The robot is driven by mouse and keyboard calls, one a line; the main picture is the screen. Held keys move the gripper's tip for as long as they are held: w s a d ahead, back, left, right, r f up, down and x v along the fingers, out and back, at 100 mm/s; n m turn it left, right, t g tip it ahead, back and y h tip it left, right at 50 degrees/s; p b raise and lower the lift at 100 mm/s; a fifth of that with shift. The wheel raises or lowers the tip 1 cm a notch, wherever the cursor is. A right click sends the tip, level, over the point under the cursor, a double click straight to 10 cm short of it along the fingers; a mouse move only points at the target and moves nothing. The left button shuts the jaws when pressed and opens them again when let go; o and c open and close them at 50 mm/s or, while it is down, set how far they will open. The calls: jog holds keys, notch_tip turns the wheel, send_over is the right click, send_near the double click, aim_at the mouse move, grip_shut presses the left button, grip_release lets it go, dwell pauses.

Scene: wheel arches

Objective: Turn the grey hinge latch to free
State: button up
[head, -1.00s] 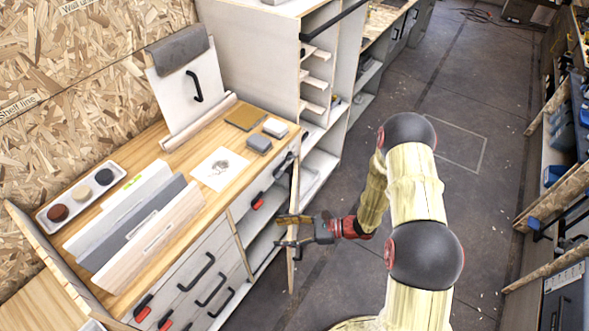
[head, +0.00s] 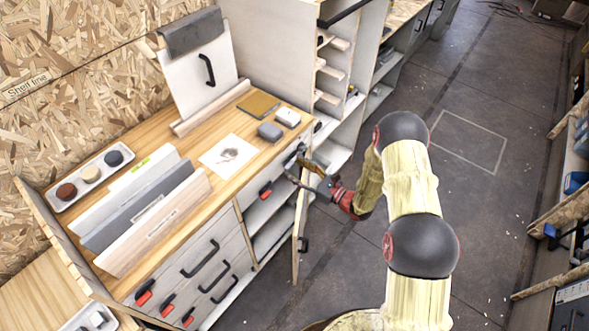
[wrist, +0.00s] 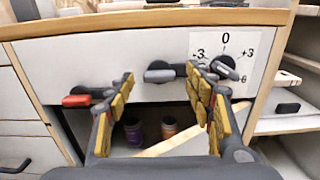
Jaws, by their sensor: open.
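The grey hinge latch (wrist: 160,75) lies level on the white front panel in the wrist view, its grey grip at left and dark pivot at right. My gripper (wrist: 163,90) is open and empty in front of it. The latch shows between the two fingers, beyond their tips; I cannot tell whether a finger touches it. In the head view my gripper (head: 308,172) is at the cabinet's upper right front, where it partly hides the latch. A red-tipped latch (wrist: 77,100) sits to the left, partly behind the left finger.
A dial (wrist: 225,63) marked -3, 0, +3 is behind the right fingertip. A cabinet door (head: 300,232) stands swung out below my gripper. The worktop (head: 215,190) overhangs the panel. Two small jars (wrist: 150,131) stand inside the open compartment.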

jog(key=shift+w+a, duration=0.4)
jog(key=shift+a, duration=0.1)
jog(key=c, duration=0.4)
grip_shut()
